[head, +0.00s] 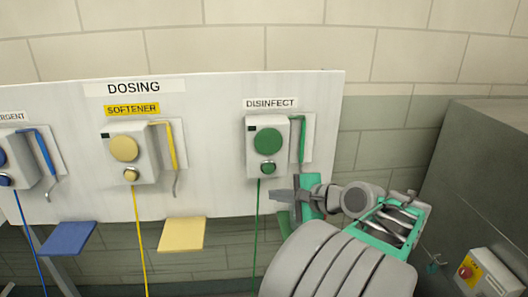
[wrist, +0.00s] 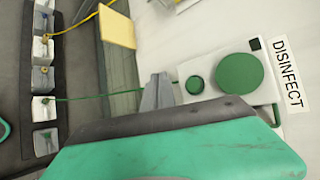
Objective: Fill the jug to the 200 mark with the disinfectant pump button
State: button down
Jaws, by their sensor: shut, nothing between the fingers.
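The DISINFECT dispenser (head: 253,135) is a pale box on the white panel. It has a large green button (head: 267,141) and a smaller green button (head: 268,168) below it. Both also show in the wrist view, the large button (wrist: 241,75) and the small button (wrist: 194,85). A green spout pipe (head: 302,135) runs down its right side; its lower end is hidden. My gripper (head: 276,195) is shut and empty, just below the dispenser. In the wrist view its fingertips (wrist: 157,90) are beside the small button, apparently apart from it. I cannot make out a jug or its marks.
The SOFTENER dispenser (head: 144,150) and a blue-buttoned dispenser (head: 12,160) are to the left. Yellow (head: 182,234) and blue (head: 68,238) shelves jut out below them. A grey cabinet (head: 475,160) and a control box with a red button (head: 485,272) are at right.

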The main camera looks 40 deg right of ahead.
dwell(0.3)
send_near(265, 173)
jog(key=w+a+f, duration=0.2)
jog(key=w, duration=0.2)
jog(key=shift+w+d+f+p, duration=0.1)
jog(key=shift+f+p, duration=0.2)
jog(key=shift+p, duration=0.15)
dwell(1.7)
jog(key=shift+w+d+p, duration=0.25)
jog(key=shift+w+p, duration=0.1)
jog(key=shift+p, duration=0.15)
jog(key=shift+w+d+p, duration=0.3)
jog(key=shift+w+p, duration=0.1)
dwell(3.9)
